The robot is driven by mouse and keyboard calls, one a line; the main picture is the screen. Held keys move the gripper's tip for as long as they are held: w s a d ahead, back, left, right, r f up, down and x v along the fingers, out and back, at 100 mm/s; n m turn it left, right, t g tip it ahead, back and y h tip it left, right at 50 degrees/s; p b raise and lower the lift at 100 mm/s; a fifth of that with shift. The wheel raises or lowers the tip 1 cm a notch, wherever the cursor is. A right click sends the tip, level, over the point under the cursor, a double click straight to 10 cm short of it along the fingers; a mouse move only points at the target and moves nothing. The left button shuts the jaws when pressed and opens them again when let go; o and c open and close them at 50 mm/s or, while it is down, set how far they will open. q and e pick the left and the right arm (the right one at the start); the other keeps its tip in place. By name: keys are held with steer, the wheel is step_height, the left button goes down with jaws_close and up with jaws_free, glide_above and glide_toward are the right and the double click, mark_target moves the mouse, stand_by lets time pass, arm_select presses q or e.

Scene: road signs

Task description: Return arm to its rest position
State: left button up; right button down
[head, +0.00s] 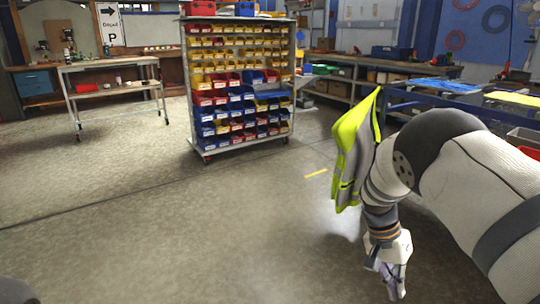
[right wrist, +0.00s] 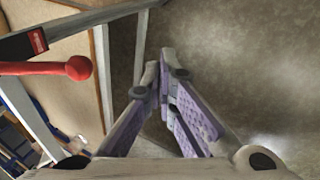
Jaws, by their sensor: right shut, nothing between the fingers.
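My right arm reaches in from the right in the head view, bent down over the floor. Its right gripper (head: 393,284) points downward and holds nothing. In the right wrist view the two purple-padded fingers (right wrist: 170,72) come together at their tips, shut and empty. My left gripper is not in view.
A yellow-green hi-vis vest (head: 350,145) hangs just behind my right arm, partly hidden by it. A blue-framed table (head: 430,103) stands at right. A wheeled bin rack (head: 240,85) and a work table (head: 110,90) stand farther back. The wrist view shows a red rod (right wrist: 45,68). Middle floor is clear.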

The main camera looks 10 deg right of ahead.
steer(key=s+a+f+n+y+p, duration=0.1)
steer(key=s+a+f+n, duration=0.3)
steer(key=s+f, duration=0.8)
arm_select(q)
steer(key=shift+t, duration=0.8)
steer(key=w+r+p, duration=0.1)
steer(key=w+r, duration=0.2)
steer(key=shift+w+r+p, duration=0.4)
arm_select(e)
steer(key=s+a+r+n, duration=0.1)
steer(key=s+a+n, duration=0.1)
steer(key=s, duration=0.6)
steer(key=s+a+r+n+y, duration=0.1)
steer(key=s+a, duration=0.3)
steer(key=s, duration=0.5)
steer(key=s+a+r+n+t+y, duration=0.1)
steer(key=s+a+n, duration=0.3)
steer(key=s, duration=0.5)
steer(key=shift+r, duration=0.25)
